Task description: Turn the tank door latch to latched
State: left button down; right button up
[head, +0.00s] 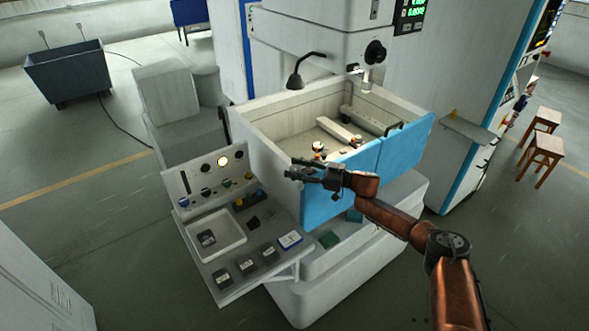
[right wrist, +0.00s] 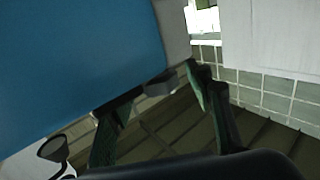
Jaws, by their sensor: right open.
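The tank door (head: 351,172) is the blue two-panel front of the white machine tank, and it looks closed. In the right wrist view the blue door panel (right wrist: 80,55) fills the upper left. A small dark grey piece, which looks like the latch (right wrist: 159,84), sticks out at the panel's edge. My right gripper (head: 298,172) is at the left end of the door. In the right wrist view its open fingers (right wrist: 158,92) are on either side of the latch, with no clear grip on it. I cannot tell the latch's setting. My left gripper is not in view.
A control panel (head: 212,176) with knobs and a lit lamp stands left of the door. Below it is a shelf with a tray (head: 217,237) and several small boxes. A black lamp (head: 296,80) rises over the tank (head: 262,118). Two stools stand at the right.

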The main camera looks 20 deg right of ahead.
jog(key=v, duration=1.2)
